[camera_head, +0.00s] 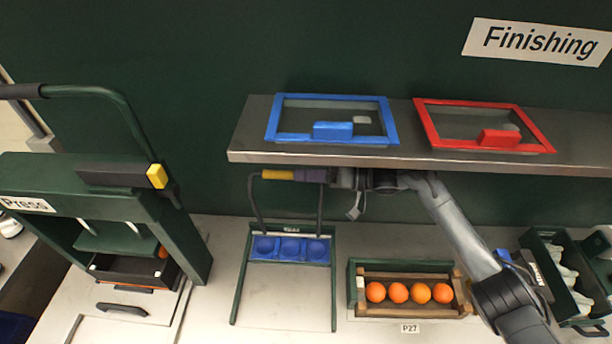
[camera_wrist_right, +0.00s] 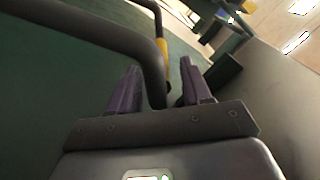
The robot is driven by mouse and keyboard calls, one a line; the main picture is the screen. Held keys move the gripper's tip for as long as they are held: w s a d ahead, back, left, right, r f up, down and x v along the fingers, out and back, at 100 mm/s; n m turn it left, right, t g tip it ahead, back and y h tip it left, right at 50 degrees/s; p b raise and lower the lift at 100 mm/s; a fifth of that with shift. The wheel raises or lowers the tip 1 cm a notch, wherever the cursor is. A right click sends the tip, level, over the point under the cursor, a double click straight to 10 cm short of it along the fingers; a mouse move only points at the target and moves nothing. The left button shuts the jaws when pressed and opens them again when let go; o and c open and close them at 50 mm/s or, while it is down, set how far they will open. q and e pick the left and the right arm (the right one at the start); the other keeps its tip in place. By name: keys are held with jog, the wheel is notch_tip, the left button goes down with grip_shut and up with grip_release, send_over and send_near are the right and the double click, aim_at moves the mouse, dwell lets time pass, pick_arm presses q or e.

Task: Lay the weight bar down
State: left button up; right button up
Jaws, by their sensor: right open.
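The weight bar appears to be the dark U-shaped bar with a yellow grip (camera_head: 278,174). It stands raised above the frame (camera_head: 238,290) with the blue three-cup holder (camera_head: 290,248). The cups look empty. My right gripper (camera_head: 312,176) is at the bar's top right, beside the yellow grip and just below the shelf. In the right wrist view its purple fingers (camera_wrist_right: 160,68) are apart, with the dark bar (camera_wrist_right: 158,75) showing between them. I cannot tell whether they touch it. My left gripper is not in view.
A shelf (camera_head: 250,140) overhead carries a blue-framed lid (camera_head: 275,120) and a red-framed lid (camera_head: 428,125). The press (camera_head: 190,235) stands left. A crate (camera_head: 362,272) of several oranges sits right of the frame, with a green tray (camera_head: 545,255) beyond my right arm.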

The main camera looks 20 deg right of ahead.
grip_shut()
dwell(0.3)
jog(key=shift+s+a+r+p, duration=0.1)
jog(key=shift+s+a+p, duration=0.1)
jog(key=shift+s+p, duration=0.3)
jog(key=s+a+f+n+p, duration=0.2)
jog(key=s+f+n, duration=0.1)
jog(key=s, duration=0.4)
jog(key=s+a+f+n+p, duration=0.2)
jog(key=s+f+n, duration=0.1)
jog(key=s, duration=0.4)
jog(key=shift+s+a+n+p, duration=0.3)
jog(key=shift+s+a+n, duration=0.1)
jog(key=shift+n, duration=0.1)
